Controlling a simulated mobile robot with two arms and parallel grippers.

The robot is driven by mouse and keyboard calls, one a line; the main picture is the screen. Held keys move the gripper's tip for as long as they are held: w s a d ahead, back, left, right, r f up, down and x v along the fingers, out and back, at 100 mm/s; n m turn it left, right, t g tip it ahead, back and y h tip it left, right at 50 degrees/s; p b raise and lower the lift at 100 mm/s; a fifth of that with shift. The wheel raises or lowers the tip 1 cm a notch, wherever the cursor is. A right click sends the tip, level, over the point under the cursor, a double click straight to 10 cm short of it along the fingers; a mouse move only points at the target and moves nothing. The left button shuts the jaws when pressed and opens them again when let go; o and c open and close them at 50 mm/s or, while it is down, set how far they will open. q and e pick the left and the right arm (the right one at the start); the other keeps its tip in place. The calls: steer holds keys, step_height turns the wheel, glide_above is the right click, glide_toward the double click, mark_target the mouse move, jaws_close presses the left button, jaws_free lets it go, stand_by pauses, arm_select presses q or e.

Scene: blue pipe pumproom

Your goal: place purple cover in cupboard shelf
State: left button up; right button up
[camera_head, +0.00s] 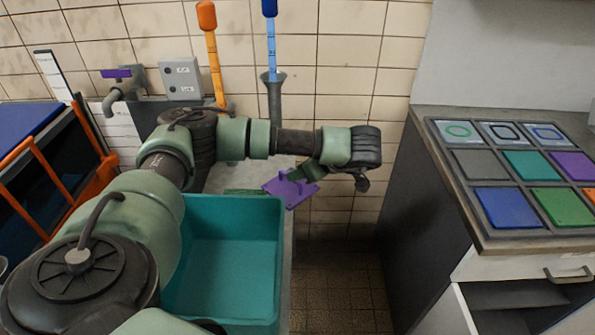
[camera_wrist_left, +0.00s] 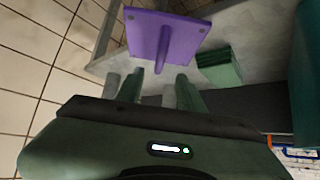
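The purple cover (camera_head: 279,187) is a flat square plate with a stem-like handle, near the right edge of the grey counter. In the left wrist view, the cover (camera_wrist_left: 145,35) is just ahead of my fingers, with its handle pointing toward me. My left gripper (camera_head: 303,174) is at the cover. In the left wrist view, the gripper (camera_wrist_left: 159,88) has its fingers apart, with the handle's end between their tips and gaps visible on both sides. I cannot tell whether the cover touches the counter. The cupboard (camera_head: 430,225) stands at right, with a dark shelf opening (camera_head: 515,294). My right gripper is not in view.
A teal bin (camera_head: 277,255) stands beside my left arm. A green block (camera_wrist_left: 220,67) lies on the counter. The cupboard top holds a grey panel with coloured tiles (camera_head: 530,165). A tiled floor gap (camera_head: 340,285) separates counter and cupboard. Orange and blue tools (camera_head: 214,60) stand behind.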

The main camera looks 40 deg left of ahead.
arm_select(q)
steer(key=x, duration=0.7)
steer(key=shift+d+f+p, duration=0.2)
steer(key=shift+f+p, duration=0.05)
steer(key=shift+p, duration=0.15)
jaws_close()
steer(key=shift+w+r, duration=0.1)
stand_by(0.8)
